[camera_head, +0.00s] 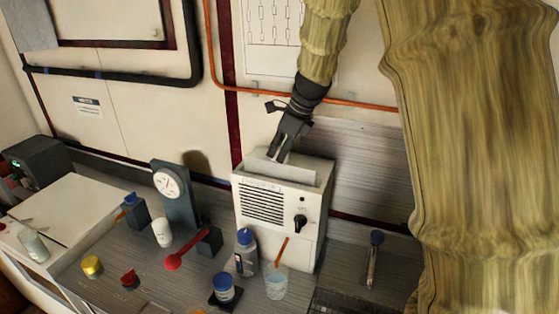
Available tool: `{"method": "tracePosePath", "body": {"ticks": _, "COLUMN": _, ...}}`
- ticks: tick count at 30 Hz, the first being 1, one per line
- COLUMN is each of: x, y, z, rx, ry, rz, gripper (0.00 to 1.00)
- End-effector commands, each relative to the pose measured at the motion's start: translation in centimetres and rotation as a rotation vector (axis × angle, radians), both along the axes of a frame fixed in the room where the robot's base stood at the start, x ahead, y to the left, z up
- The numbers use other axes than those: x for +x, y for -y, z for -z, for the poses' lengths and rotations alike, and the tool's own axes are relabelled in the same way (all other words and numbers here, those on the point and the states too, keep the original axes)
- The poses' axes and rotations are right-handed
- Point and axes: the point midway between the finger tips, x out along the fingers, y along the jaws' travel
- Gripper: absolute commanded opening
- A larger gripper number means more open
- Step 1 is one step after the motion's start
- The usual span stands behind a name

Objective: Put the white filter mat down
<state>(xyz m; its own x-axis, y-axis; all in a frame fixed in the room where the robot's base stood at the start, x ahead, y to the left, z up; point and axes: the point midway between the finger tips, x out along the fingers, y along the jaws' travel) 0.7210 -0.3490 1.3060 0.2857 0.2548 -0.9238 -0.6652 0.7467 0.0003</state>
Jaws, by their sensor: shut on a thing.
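My gripper (277,157) points down at the top of a white cabinet unit with a louvred grille (262,204) and a black knob. It is shut on the white filter mat (290,172), a pale flat piece that shows at its fingertips. The mat stands at the unit's top, along the opening behind the front face. Its lower part is hidden, and I cannot tell how deep it sits or whether it rests on anything.
A dial gauge (170,186) stands left of the unit. A bottle (246,252), a clear beaker (276,283) and a blue-lidded jar (224,289) stand close in front. A red-handled tool (175,262) lies further left. An orange pipe (345,101) runs along the wall behind.

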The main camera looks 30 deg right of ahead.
Motion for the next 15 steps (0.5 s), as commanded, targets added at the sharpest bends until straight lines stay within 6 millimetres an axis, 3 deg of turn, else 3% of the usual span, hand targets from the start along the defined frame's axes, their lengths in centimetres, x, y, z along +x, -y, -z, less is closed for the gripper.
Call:
{"method": "tracePosePath", "body": {"ticks": 8, "x": 0.0, "y": 0.0, "z": 1.5, "rx": 0.001, "ry": -0.001, "rz": -0.001, "gripper": 0.0}}
{"method": "tracePosePath", "body": {"ticks": 15, "x": 0.0, "y": 0.0, "z": 4.4, "rx": 0.003, "ry": -0.001, "rz": 0.001, "gripper": 0.0}}
